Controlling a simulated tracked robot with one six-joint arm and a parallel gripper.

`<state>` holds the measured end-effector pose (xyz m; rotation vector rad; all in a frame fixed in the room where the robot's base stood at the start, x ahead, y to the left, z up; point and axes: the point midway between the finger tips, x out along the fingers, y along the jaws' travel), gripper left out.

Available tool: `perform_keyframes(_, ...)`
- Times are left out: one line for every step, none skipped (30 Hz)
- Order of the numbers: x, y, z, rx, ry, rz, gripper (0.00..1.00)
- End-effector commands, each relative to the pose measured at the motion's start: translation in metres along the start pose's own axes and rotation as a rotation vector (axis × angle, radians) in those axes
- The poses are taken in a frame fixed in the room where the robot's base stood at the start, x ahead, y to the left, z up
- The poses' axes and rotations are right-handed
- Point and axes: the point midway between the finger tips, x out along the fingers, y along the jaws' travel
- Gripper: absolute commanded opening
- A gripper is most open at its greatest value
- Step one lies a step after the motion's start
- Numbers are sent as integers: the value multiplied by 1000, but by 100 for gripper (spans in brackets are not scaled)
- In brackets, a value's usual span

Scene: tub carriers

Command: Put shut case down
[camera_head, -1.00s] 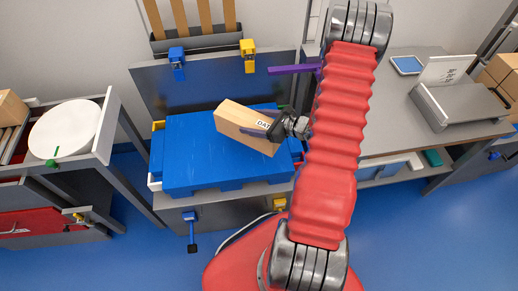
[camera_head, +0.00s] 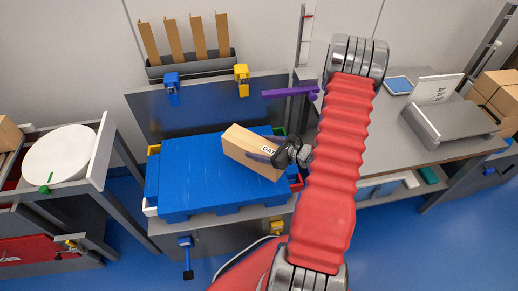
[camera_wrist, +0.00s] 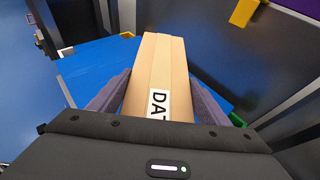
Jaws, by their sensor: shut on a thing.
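The shut case is a tan box (camera_head: 245,148) with a white label reading "DA" and more letters that are cut off. My gripper (camera_head: 262,156) is shut on it, coming from the right. In the wrist view the case (camera_wrist: 158,65) lies between my two dark fingers (camera_wrist: 160,97), its flaps closed along a seam. The case is tilted in the head view and overlaps the blue slab-like top (camera_head: 195,190) on the grey stand. I cannot tell whether it touches the blue surface or hangs just above it.
A grey upright panel (camera_head: 205,112) with blue and yellow clamps (camera_head: 241,80) stands behind. A purple bar (camera_head: 290,92) juts out beyond my gripper. A white round disc (camera_head: 60,155) is on the left cart. A grey table (camera_head: 385,140) is at right. The blue top's left part is clear.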

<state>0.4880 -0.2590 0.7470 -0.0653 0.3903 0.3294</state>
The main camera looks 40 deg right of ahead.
Motion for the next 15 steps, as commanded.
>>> perform_keyframes(2, -1, -4, 0, -4, -1, 8)
perform_keyframes(4, -1, -7, 1, -4, 0, 8)
perform_keyframes(5, -1, -11, 1, -4, 0, 8)
perform_keyframes(6, -1, -14, 0, -4, 0, 8)
perform_keyframes(8, 0, -17, 0, -4, 0, 8)
perform_keyframes(9, 0, -21, 0, -4, 0, 8)
perform_keyframes(10, -1, -23, -1, -4, 0, 8)
perform_keyframes(11, -1, -25, -1, -4, 0, 8)
perform_keyframes(12, -1, -27, -1, -4, 0, 8)
perform_keyframes(13, -1, -29, -1, -4, 0, 8)
perform_keyframes(13, -1, -30, -2, -4, 0, 8)
perform_keyframes(14, -1, -30, -2, -5, 0, 8)
perform_keyframes(14, -1, -31, -3, -5, 0, 8)
perform_keyframes(14, -1, -31, -3, -5, 0, 8)
perform_keyframes(14, -1, -31, -3, -5, 0, 8)
